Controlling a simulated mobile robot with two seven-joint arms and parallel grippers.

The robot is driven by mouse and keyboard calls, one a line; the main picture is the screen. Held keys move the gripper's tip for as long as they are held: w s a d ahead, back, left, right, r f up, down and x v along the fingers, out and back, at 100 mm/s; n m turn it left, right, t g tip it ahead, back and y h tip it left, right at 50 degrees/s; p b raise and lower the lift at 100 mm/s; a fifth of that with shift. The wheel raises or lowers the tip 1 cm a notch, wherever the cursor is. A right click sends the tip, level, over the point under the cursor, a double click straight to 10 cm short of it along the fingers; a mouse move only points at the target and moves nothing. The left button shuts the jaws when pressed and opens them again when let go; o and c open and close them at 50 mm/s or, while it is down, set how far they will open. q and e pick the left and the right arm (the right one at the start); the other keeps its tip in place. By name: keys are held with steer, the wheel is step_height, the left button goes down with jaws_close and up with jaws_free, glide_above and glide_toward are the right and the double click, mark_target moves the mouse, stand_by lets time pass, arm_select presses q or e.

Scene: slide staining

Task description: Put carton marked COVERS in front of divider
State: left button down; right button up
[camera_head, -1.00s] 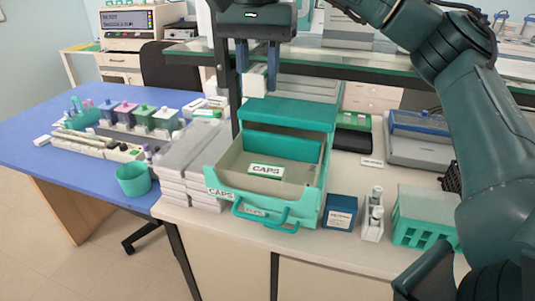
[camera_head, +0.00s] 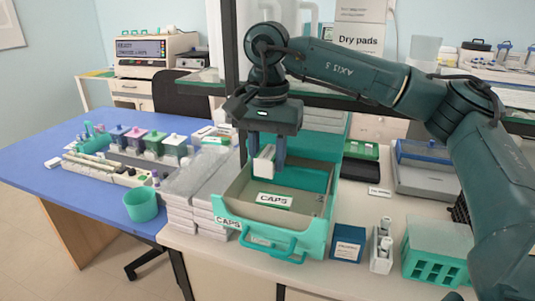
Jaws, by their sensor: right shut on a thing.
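My right gripper (camera_head: 266,161) points down over the open teal drawer (camera_head: 262,240). Its two blue fingers are shut on a small white carton (camera_head: 264,166). No writing on the carton can be read, so I cannot tell if it is marked COVERS. The carton hangs over the rear part of the drawer, and its lower end overlaps the drawer's inside in the picture. Another CAPS label is on the drawer front. My left gripper is not in view.
Stacked white boxes (camera_head: 182,208) stand close to the left of the drawer. A blue box (camera_head: 348,242), a small white holder with vials (camera_head: 382,250) and a teal rack (camera_head: 435,262) stand to the right. A glass shelf runs behind.

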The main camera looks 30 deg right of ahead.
steer(key=shift+f, duration=0.4)
steer(key=o, duration=1)
steer(key=shift+r, duration=0.1)
steer(key=shift+c, duration=0.2)
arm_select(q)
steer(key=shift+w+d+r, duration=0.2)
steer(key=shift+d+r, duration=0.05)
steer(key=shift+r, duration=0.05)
